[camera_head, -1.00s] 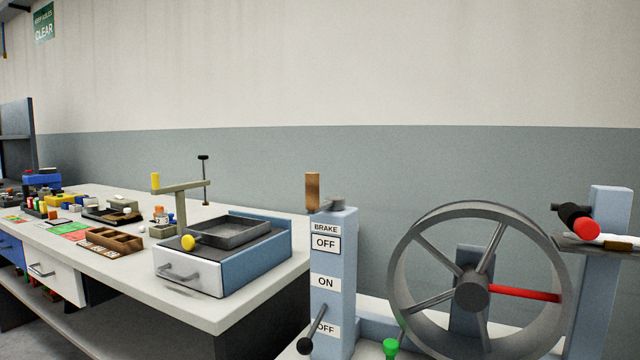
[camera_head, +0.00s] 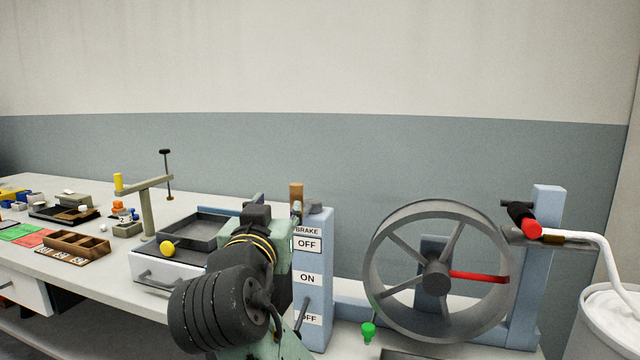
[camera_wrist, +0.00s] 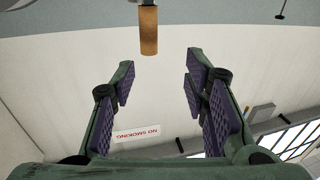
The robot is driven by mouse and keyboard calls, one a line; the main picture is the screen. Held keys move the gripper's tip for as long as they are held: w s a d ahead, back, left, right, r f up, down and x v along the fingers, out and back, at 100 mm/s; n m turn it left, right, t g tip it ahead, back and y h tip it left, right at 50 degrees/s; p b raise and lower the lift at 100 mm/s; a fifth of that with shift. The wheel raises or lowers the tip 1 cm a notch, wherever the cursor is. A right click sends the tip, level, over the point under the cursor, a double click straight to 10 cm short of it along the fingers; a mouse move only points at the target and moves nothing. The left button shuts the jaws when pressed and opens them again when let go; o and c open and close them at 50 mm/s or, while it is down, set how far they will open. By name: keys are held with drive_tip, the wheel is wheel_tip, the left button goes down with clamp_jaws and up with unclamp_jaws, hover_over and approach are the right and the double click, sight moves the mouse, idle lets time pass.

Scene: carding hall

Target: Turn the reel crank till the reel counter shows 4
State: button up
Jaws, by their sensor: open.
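An upright wooden handle (camera_head: 296,194) stands at the top of the blue-grey brake post (camera_head: 315,262); I take it for the reel crank's handle. In the wrist view the handle (camera_wrist: 148,30) hangs from a grey arm (camera_wrist: 140,3), beyond the fingertips and roughly in line with the gap. My gripper (camera_wrist: 158,80) is open and empty, its purple pads apart, not touching the handle. In the head view my dark wrist hides most of the gripper, close left of the post. I can make out no reel counter number.
A spoked wheel (camera_head: 437,202) with one red spoke stands right of the post, with a green knob (camera_head: 368,331) in front. A black brake lever (camera_head: 303,312) is on the post. A drawer unit (camera_head: 160,270) sits on the bench at left. A white bin (camera_head: 612,318) stands right.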

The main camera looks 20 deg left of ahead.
sight(295, 196)
drive_tip(key=shift+h, duration=0.3)
drive_tip(key=w+p, duration=0.1)
drive_tip(key=w, duration=0.6)
drive_tip(key=w+p, duration=0.1)
drive_tip(key=w, duration=0.3)
drive_tip(key=shift+a+f+p, duration=0.15)
drive_tip(key=shift+a+p, duration=0.1)
drive_tip(key=shift+p, duration=0.1)
clamp_jaws()
